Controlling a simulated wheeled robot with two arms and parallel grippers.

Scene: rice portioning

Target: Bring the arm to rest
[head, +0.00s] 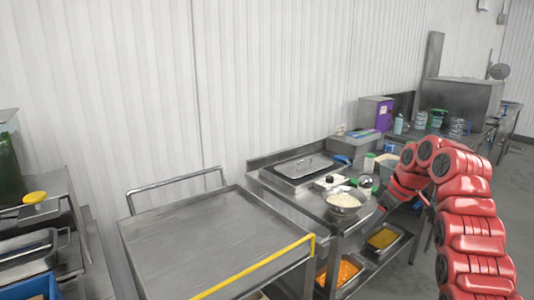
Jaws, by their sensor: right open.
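My right arm is red and comes in from the right, bent over at the top. My right gripper (383,210) is small in view and points down and left, just right of a metal bowl. It looks open, and I see nothing held in it. The metal bowl (344,211) holds white rice (343,199) and stands on the steel counter. I cannot tell whether the fingers touch the bowl or counter edge. My left gripper is not in view.
An empty steel cart (200,245) with a yellow front rail stands in the middle. Below are trays of orange food (347,272) and yellow food (383,238). Open floor lies at the right.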

